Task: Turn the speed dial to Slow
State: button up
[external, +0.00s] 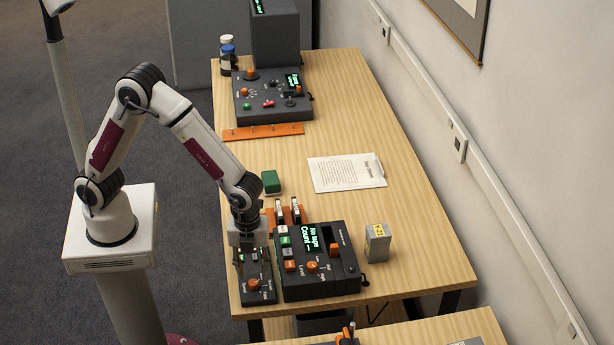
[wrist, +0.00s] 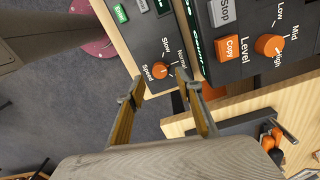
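The speed dial is a small orange knob (wrist: 161,71) on a dark panel, with "Speed", "Slow" and "Normal" printed around it in white. It also shows near the front end of the narrow dark unit in the external view (external: 254,284). I cannot tell which mark the dial points at. My gripper (wrist: 155,86) is open, its two fingers apart with nothing between them. Its tips are near the dial, one on each side in the wrist view, and look apart from it. In the external view my gripper (external: 252,260) hangs over the narrow unit, behind the dial.
A larger dark console (external: 318,275) with a green display, buttons and an orange level knob (wrist: 270,45) stands close on the right. A grey box (external: 377,243), a paper sheet (external: 346,172) and a green block (external: 271,182) lie farther off. The table's front edge is near.

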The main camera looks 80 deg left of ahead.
aim_at(253, 282)
jog(key=shift+f, duration=1.95)
grip_shut()
